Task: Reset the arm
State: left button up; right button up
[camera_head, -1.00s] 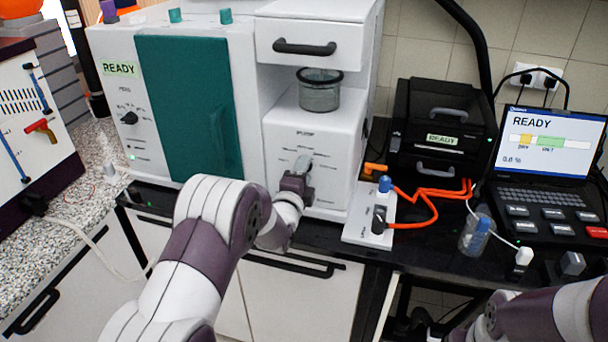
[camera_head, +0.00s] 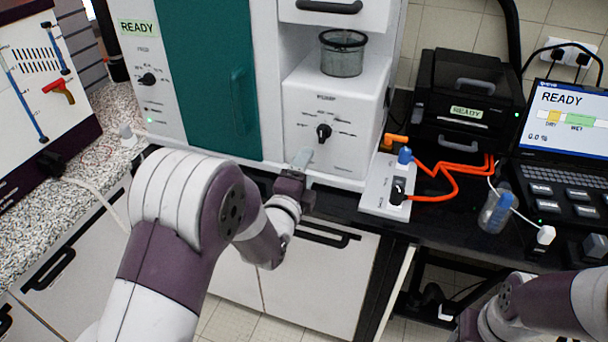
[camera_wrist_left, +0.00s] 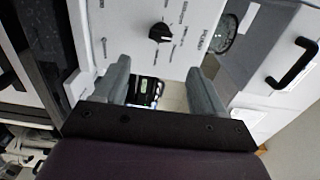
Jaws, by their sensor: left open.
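My left arm comes in from the left in the head view. Its gripper (camera_head: 302,158) is in front of the lower part of the white machine (camera_head: 335,150), below the black knob (camera_head: 323,132). In the left wrist view the two grey fingers (camera_wrist_left: 158,88) stand apart with nothing between them. The black knob (camera_wrist_left: 161,33) shows there beyond the fingers, clear of them. My right arm (camera_head: 545,305) shows at the lower right of the head view; its gripper is out of view.
A glass sieve cup (camera_head: 343,55) sits on the machine's ledge. A teal door (camera_head: 205,80) is shut at left. A white switch box (camera_head: 385,188) with orange cable, a black printer-like unit (camera_head: 468,95), a clear bottle (camera_head: 495,210) and a laptop (camera_head: 560,115) stand to the right.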

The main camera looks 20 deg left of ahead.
pick_arm(q)
jog(key=shift+s, duration=0.15)
dwell(0.3)
jog(key=s+f+n+g, duration=0.7)
jog(key=f+n+g, duration=0.25)
jog(key=f, duration=0.25)
jog(key=s+r+n+g, duration=0.2)
jog(key=s+n+g, duration=0.5)
jog(key=s, duration=0.8)
jog(key=shift+s+d+n+y+p, duration=0.15)
jog(key=shift+s+n+y+p, duration=0.2)
jog(key=shift+n, duration=0.5)
jog(key=shift+s+r, duration=0.1)
jog(key=shift+r, duration=0.05)
